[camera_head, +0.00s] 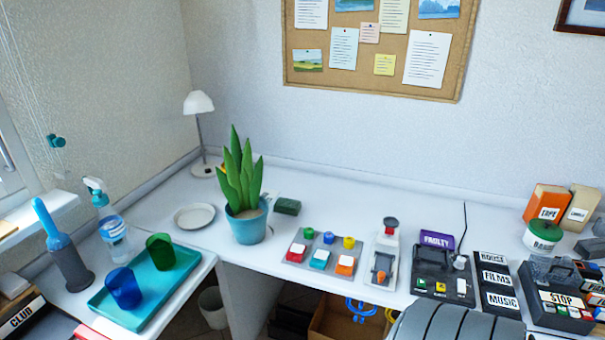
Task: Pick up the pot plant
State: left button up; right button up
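The pot plant (245,195) stands upright on the white desk, left of the middle in the head view. It has tall, pointed green leaves in a teal pot (248,229). The pot stands near the desk's front edge, where the desk turns a corner. Nothing covers the plant from this side. Neither of my grippers shows in this view.
A teal tray (178,293) with a blue and a green cup lies front left. A white saucer (194,216) and lamp (199,125) stand left of the plant. A button panel (298,256) is to its right. A grey ribbed object (455,322) is front right.

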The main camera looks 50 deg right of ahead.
aim_at(241, 187)
jog(key=z, duration=1.35)
